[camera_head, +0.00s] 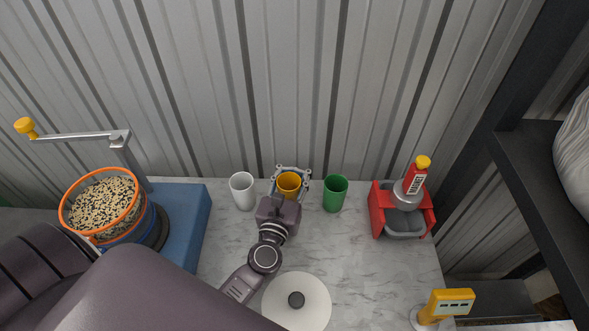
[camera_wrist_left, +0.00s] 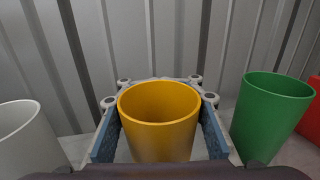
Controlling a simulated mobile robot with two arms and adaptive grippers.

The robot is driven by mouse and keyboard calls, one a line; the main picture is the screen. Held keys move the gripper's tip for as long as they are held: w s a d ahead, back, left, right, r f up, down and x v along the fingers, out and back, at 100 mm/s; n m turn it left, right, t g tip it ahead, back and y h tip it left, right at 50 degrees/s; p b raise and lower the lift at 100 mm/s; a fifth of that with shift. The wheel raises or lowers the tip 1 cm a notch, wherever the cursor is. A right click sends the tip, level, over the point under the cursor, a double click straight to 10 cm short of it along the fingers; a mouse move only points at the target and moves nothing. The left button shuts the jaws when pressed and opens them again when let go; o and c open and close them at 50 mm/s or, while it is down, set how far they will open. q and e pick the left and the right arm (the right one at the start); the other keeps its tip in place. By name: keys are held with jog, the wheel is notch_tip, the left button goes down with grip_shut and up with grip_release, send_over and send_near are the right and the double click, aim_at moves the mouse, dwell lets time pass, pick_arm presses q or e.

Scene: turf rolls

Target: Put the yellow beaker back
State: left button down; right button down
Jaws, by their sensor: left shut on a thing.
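The yellow beaker (camera_head: 289,183) stands upright near the back of the marble counter (camera_head: 225,245), between the white and green beakers. My left gripper (camera_head: 291,172) is shut around it, with a finger on each side. In the left wrist view the yellow beaker (camera_wrist_left: 159,120) sits between the blue-lined fingers of the left gripper (camera_wrist_left: 160,88), and its open top looks empty. The beaker's lower part is hidden by the gripper, so I cannot tell whether its base touches the counter. My right gripper is not in view.
A white beaker (camera_head: 242,191) is close on the left, a green beaker (camera_head: 334,193) on the right. A red stand (camera_head: 378,209) with a grey tray is farther right. A white round lid (camera_head: 310,306) lies in front. A seed-filled hopper (camera_head: 103,206) is at left; corrugated wall behind.

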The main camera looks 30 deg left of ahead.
aim_at(289, 193)
pick_arm(q)
jog(key=c, duration=2.2)
grip_release()
jog(key=shift+f, duration=0.2)
jog(key=o, duration=1)
jog(key=shift+c, duration=0.2)
jog(key=shift+r, duration=0.1)
jog(key=shift+r, duration=0.2)
jog(key=b+v, duration=0.1)
jog(key=v, duration=0.4)
jog(key=b+v, duration=0.2)
jog(key=v, duration=0.3)
jog(key=shift+s+f, duration=0.2)
jog(key=shift+f, duration=0.05)
jog(key=shift+b+v, duration=0.45)
jog(key=shift+v, duration=0.35)
jog(key=shift+r, duration=0.2)
